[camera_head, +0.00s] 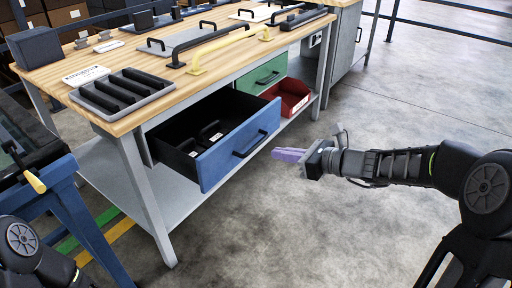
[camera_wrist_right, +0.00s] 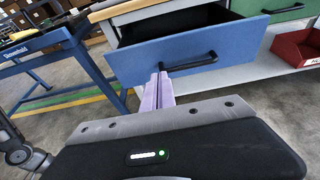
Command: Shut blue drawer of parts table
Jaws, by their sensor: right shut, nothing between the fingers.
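The blue drawer (camera_head: 238,146) of the parts table (camera_head: 150,82) is pulled well out, with dark parts lying inside. Its black bar handle (camera_head: 250,144) is on the front panel. My right gripper (camera_head: 276,154) has lilac fingers that are shut and empty, just to the right of the drawer front in the head view. In the right wrist view the blue drawer front (camera_wrist_right: 185,48) is ahead, and the shut fingers (camera_wrist_right: 158,78) point at it near the left end of the handle (camera_wrist_right: 190,64). Whether they touch it I cannot tell. My left gripper is out of view.
A green drawer (camera_head: 262,74) sits flush beside the blue one, with a red bin (camera_head: 288,97) below it. Handles and a grey tray (camera_head: 122,92) lie on the tabletop. A blue-framed stand (camera_head: 85,215) is at the left. The floor in front is clear.

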